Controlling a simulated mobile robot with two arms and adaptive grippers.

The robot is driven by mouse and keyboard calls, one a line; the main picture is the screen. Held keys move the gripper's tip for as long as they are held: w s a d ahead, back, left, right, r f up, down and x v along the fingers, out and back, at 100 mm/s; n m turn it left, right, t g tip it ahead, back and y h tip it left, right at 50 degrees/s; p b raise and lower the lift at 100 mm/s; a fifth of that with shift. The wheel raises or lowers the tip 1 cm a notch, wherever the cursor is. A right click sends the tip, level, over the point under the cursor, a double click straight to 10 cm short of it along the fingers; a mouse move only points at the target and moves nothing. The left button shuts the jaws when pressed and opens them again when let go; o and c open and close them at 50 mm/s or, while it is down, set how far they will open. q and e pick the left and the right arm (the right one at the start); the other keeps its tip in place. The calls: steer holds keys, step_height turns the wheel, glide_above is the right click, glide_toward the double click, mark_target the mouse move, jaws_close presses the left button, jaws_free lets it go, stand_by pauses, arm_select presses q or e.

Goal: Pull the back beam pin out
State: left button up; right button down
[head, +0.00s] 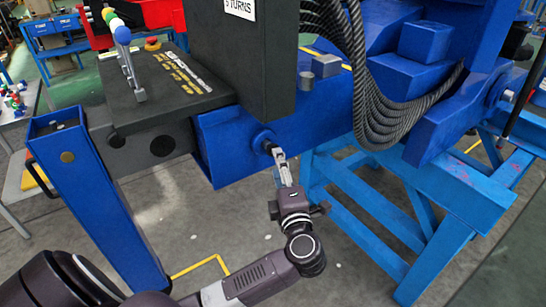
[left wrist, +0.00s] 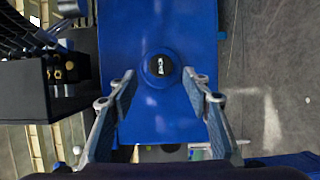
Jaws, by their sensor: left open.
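A pin with a round black head (head: 268,146) sits in a blue collar on the side face of the blue beam (head: 225,150). In the left wrist view the black pin head (left wrist: 160,66), with a pale mark on it, shows face-on in the blue surface. My left gripper (head: 277,153) is open at the pin. In the left wrist view its two fingers (left wrist: 160,80) stand apart to the left and right of the head, with gaps between. I cannot tell how far the tips are from the face. My right gripper is not in view.
A blue stand (head: 440,205) supports the beam at right, and a blue leg (head: 95,200) stands at left. Black cables (head: 395,105) hang above the beam. A dark control box with a lever (head: 135,80) lies at upper left. Grey floor below is mostly clear.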

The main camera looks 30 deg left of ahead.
mark_target(271, 148)
arm_select(q)
steer(key=p+x, duration=0.1)
steer(key=x, duration=0.6)
steer(key=shift+w+a+f, duration=0.15)
steer(key=shift+w+a, duration=0.1)
jaws_close()
